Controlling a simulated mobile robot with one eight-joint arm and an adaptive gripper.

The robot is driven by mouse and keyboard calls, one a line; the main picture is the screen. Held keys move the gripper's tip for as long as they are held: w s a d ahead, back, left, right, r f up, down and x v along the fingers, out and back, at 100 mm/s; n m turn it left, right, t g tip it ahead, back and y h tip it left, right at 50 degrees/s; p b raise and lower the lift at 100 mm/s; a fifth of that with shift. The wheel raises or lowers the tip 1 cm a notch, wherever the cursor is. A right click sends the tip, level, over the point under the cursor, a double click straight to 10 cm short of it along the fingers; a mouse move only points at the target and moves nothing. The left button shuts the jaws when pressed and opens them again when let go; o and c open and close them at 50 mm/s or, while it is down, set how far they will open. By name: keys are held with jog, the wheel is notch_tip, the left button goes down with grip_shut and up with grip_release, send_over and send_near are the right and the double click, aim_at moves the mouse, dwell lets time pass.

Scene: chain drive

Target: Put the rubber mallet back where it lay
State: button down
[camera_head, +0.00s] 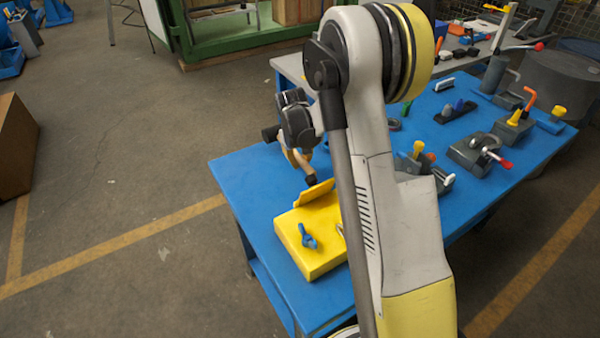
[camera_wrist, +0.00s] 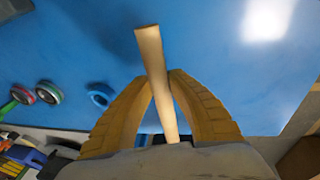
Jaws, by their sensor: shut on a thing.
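My gripper (camera_head: 297,157) is shut on the rubber mallet's pale wooden handle (camera_head: 304,165) above the near left part of the blue table. A dark end (camera_head: 311,180), which looks like the mallet's head, shows low beside the yellow case. In the wrist view the two yellow fingers (camera_wrist: 159,77) close on the handle (camera_wrist: 152,52) from both sides. The handle's plain end sticks out past the fingertips, and the mallet head is out of sight there. I cannot tell whether the mallet touches the case or table.
The blue table (camera_head: 240,172) has bare room left of the yellow case (camera_head: 322,262), which has a raised yellow edge (camera_head: 313,192) and a blue knob (camera_head: 308,236). Several clamps and fixtures (camera_head: 478,152) stand on the right. My arm hides the middle of the table.

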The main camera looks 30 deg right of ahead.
aim_at(300, 175)
notch_tip(300, 175, down, 4)
jog(key=shift+a+f+b, duration=0.1)
jog(key=shift+f+b, duration=0.05)
jog(key=shift+b, duration=0.7)
jog(key=c, duration=1.4)
grip_release()
jog(key=shift+o, duration=0.2)
